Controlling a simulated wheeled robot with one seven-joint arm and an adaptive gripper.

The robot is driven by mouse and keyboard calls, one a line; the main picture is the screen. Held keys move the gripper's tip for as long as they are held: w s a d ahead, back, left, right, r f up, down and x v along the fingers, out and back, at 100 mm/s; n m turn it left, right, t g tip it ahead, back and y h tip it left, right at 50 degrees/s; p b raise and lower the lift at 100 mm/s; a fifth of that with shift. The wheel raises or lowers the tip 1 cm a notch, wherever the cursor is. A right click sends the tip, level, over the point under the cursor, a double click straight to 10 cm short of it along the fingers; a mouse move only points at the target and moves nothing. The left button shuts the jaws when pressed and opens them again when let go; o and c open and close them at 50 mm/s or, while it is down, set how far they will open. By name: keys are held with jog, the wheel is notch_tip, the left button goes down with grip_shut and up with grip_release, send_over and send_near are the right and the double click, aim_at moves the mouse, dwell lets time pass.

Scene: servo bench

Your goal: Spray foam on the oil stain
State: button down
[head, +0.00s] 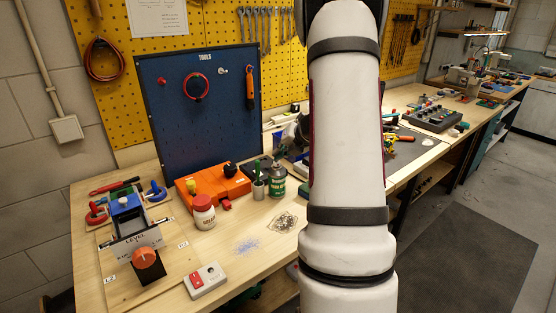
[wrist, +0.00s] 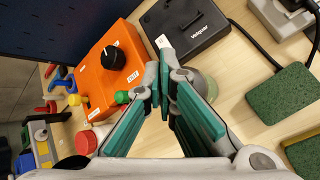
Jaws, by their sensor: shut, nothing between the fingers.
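A green can (head: 278,181) with a dark top stands on the wooden bench, left of my arm in the head view; it may be the foam can. A grey wiry patch (head: 283,221) and a blue speckled patch (head: 246,245) lie on the bench in front of it. I cannot tell whether either is the oil stain. My gripper (wrist: 165,82) shows in the wrist view with its teal fingers shut and empty. A round greyish thing (wrist: 207,84) is partly hidden behind the right finger; I cannot tell what it is. In the head view my arm hides the gripper.
An orange box (head: 218,184) with a black knob stands behind a white jar (head: 204,213) with a red lid. A lever fixture (head: 135,247) and a grey switch box (head: 205,281) are at the left. The wrist view shows a black box (wrist: 187,28) and green pads (wrist: 282,93).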

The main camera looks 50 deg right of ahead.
notch_tip(320, 180, up, 5)
jog(key=p, duration=0.3)
jog(key=shift+s, duration=0.1)
jog(key=shift+r+p, duration=0.35)
jog(key=shift+p, duration=0.15)
dwell(0.4)
